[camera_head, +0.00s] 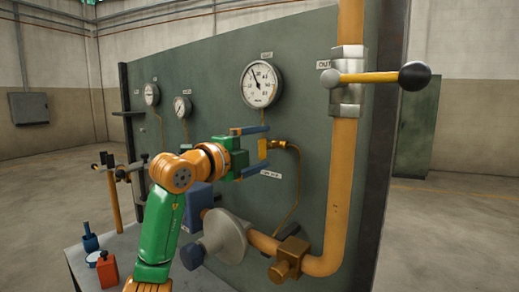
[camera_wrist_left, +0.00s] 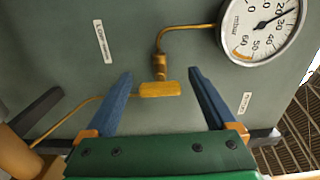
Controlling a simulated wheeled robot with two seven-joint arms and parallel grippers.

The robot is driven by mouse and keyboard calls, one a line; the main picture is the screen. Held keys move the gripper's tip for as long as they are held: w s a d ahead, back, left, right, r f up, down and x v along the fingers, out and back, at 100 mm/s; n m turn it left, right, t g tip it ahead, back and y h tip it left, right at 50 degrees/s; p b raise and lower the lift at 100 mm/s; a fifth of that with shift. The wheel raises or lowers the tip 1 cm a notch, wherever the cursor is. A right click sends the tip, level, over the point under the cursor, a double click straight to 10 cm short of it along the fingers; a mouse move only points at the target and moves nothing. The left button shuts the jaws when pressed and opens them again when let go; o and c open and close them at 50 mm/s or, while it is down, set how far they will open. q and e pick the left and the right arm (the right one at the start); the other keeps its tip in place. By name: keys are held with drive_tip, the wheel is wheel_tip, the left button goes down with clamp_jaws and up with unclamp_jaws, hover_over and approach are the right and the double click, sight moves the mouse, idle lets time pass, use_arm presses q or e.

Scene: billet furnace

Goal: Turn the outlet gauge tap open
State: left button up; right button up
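The gauge tap (camera_head: 263,149) is a small yellow bar handle on a brass fitting, on the green panel below the large round gauge (camera_head: 261,84). In the left wrist view the tap handle (camera_wrist_left: 160,90) lies crosswise between the fingers, its ends apart from both. My left gripper (camera_head: 272,152) is open, with one blue finger above the handle and one below in the head view. It also shows in the left wrist view (camera_wrist_left: 160,78), empty, its blue fingers on either side of the handle. My right gripper is not in view.
A thick orange pipe (camera_head: 343,190) with a black-knobbed lever (camera_head: 414,76) stands to the right. A grey round fitting (camera_head: 223,238) and brown valve (camera_head: 289,258) sit below. Two smaller gauges (camera_head: 152,94) (camera_head: 182,107) are left. A red container (camera_head: 107,270) stands at lower left.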

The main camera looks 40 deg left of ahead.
use_arm(q)
drive_tip(key=shift+s, duration=0.2)
drive_tip(key=s+b, duration=0.3)
drive_tip(key=s, duration=0.3)
drive_tip(key=shift+s+d, duration=0.4)
drive_tip(key=shift+w, duration=0.1)
